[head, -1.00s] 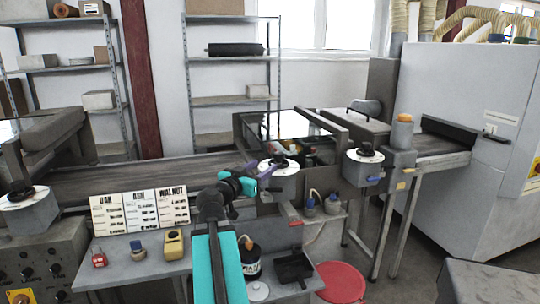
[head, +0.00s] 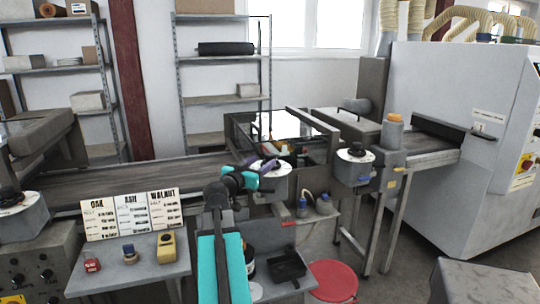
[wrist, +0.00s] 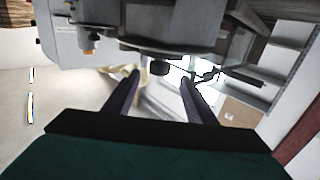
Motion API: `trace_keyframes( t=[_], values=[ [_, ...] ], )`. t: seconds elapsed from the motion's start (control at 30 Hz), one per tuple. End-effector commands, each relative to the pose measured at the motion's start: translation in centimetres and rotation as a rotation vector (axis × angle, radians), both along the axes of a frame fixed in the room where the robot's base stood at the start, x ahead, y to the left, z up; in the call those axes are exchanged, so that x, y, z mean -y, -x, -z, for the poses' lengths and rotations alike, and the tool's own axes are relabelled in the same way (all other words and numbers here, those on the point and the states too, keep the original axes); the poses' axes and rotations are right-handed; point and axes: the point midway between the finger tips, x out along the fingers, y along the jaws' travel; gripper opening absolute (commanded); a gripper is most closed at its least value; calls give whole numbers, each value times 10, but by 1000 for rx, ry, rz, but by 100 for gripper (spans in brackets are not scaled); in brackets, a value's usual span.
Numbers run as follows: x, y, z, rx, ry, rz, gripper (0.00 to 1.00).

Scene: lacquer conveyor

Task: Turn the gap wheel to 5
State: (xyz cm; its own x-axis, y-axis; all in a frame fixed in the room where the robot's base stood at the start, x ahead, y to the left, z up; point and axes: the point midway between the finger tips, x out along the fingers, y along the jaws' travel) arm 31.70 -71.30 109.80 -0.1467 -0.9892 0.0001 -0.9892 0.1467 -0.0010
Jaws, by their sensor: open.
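Several dial wheels with black knobs and white scales show in the head view: one at far left (head: 18,200), a middle wheel (head: 268,166) and a right wheel (head: 356,153). The pictures do not show which is the gap wheel, and their numbers are too small to read. My gripper (head: 258,172) is open in front of the middle wheel and partly covers it. In the wrist view my open gripper (wrist: 160,88) has a dark knob (wrist: 160,68) beyond and between its fingertips, with nothing held. Contact cannot be told.
A black tray (head: 287,266) and a red round lid (head: 333,280) are at lower middle. The conveyor belt (head: 150,174) runs behind. A grey cabinet (head: 455,130) stands at right.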

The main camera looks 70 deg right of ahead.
Motion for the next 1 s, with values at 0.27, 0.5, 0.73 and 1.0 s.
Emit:
trace_keyframes(
  t=[0.27,0.5,0.73,1.0],
  values=[
    [34,4,-1,-2,-1,2,51],
    [59,8,-1,-1,0,0,51],
    [71,10,0,-2,0,0,51],
    [72,10,1,-1,0,-1,51]
  ],
)
